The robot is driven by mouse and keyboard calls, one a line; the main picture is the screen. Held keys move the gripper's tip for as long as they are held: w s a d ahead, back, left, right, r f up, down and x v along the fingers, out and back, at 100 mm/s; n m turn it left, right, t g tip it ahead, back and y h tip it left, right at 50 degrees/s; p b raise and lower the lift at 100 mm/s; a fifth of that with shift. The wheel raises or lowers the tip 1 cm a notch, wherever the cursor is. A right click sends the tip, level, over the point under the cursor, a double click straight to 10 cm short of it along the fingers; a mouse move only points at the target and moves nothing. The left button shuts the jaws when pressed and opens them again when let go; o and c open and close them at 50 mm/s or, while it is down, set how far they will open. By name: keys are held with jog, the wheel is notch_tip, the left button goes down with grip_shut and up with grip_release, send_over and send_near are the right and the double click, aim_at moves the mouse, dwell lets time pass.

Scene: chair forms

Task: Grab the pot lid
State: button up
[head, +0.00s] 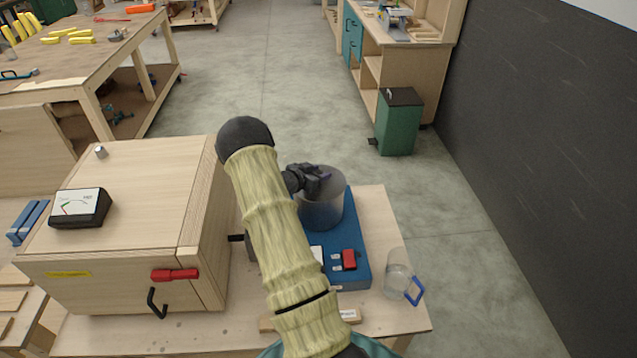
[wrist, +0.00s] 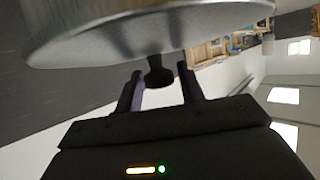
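The pot lid (wrist: 150,28) is a grey metal disc filling the top of the wrist view, with a short dark knob (wrist: 159,74). My gripper (wrist: 161,82) is open, its two dark fingers on either side of the knob, with a small gap showing at the right finger. In the head view my gripper (head: 322,180) is over the grey pot (head: 322,210), which stands on a blue base (head: 353,225). The lid is hard to make out there, with the gripper over the pot's top.
A wooden box (head: 135,205) with a red latch and black handle stands left of my arm. A clear jug (head: 397,280) with a blue handle is at the table's right edge. A black meter (head: 80,208) lies on the box. Open floor lies beyond the table.

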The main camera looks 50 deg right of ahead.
aim_at(318, 172)
grip_shut()
notch_tip(318, 172, up, 10)
jog(key=b, duration=0.2)
jog(key=shift+b, duration=0.3)
dwell(0.4)
